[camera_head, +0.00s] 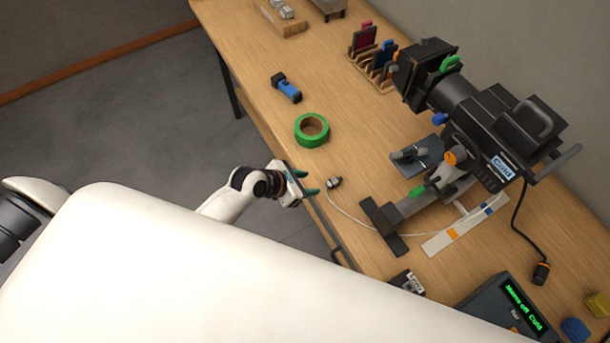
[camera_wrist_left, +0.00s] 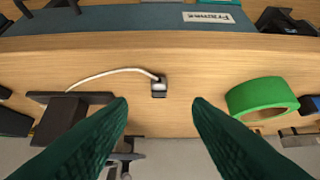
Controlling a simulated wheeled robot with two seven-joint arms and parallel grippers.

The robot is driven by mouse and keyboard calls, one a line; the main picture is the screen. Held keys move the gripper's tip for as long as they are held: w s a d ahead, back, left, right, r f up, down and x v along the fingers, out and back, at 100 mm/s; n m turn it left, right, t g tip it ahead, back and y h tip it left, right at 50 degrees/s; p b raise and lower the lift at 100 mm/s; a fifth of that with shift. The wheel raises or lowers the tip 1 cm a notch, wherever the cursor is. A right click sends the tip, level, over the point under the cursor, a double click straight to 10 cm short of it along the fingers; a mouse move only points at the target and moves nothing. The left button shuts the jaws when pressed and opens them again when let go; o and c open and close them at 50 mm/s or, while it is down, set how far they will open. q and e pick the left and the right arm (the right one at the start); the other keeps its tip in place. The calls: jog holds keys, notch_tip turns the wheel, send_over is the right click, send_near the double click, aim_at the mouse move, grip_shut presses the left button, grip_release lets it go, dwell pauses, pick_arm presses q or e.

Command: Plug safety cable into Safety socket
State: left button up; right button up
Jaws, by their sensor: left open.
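The white cable (camera_head: 352,212) lies on the wooden table and ends in a small grey plug (camera_head: 334,182) near the front edge. In the left wrist view the plug (camera_wrist_left: 158,88) lies ahead of the fingers, roughly centred between them, with its cable (camera_wrist_left: 110,72) running off left. My left gripper (camera_head: 308,183) is open and empty at the table's front edge, a short way left of the plug and apart from it. A small silver block with openings (camera_head: 407,282) sits near the front edge; I cannot read whether it is the Safety socket. My right gripper is not in view.
A green tape roll (camera_head: 312,130) and a blue torch (camera_head: 286,88) lie farther left on the table (camera_head: 240,40). A black stage light (camera_head: 490,130) on a dark stand (camera_head: 390,225) stands right of the plug. A console (camera_head: 505,310) with a green display is at lower right.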

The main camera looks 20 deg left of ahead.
aim_at(328, 183)
pick_arm(q)
jog(key=b+x, duration=0.1)
jog(key=x, duration=0.6)
jog(key=shift+d+b, duration=0.1)
jog(key=shift+b, duration=0.3)
jog(key=shift+b+x, duration=0.35)
jog(key=shift+x, duration=0.7)
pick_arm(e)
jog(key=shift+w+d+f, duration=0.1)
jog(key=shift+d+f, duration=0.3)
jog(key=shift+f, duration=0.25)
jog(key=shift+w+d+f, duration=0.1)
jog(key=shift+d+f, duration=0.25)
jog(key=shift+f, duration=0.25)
pick_arm(q)
jog(key=shift+r, duration=0.1)
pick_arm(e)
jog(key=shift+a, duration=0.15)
